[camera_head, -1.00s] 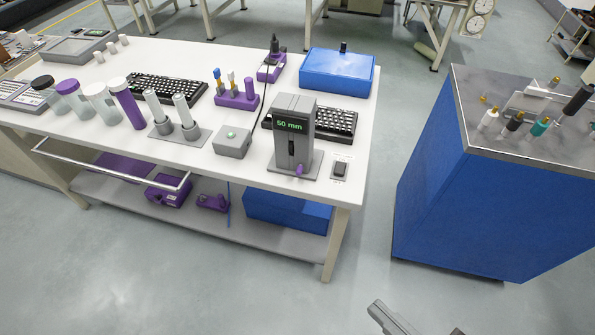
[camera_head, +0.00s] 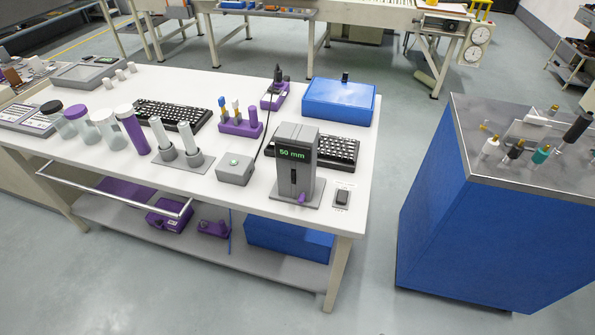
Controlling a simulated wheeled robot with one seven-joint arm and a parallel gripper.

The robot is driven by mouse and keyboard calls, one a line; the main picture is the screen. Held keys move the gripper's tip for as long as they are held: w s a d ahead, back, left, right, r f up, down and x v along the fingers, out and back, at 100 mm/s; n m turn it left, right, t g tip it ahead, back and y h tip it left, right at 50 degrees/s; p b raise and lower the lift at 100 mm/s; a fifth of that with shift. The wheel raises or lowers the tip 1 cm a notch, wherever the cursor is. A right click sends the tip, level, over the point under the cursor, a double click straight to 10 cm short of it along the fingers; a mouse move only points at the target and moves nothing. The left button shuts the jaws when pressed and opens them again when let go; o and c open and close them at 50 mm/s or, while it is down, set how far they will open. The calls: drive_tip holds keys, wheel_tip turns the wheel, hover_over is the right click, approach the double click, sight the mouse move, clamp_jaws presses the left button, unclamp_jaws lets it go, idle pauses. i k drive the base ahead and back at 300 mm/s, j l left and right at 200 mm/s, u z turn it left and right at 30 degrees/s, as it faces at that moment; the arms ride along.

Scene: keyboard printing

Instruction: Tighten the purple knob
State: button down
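A small purple knob (camera_head: 302,198) sits low on the front of a dark grey upright device (camera_head: 305,165) whose display reads "50 mm". The device stands on a grey base plate near the front right edge of the white table. My gripper is not in view. Nothing is seen touching the knob.
A black keyboard (camera_head: 338,152) and a blue case (camera_head: 339,101) are behind. A blue cabinet (camera_head: 450,215) stands right, with a floor gap between.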

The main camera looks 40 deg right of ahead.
sight(301, 198)
drive_tip(key=i+l+u, duration=0.1)
drive_tip(key=u, duration=0.25)
drive_tip(key=l+u, duration=0.6)
drive_tip(key=u, duration=0.15)
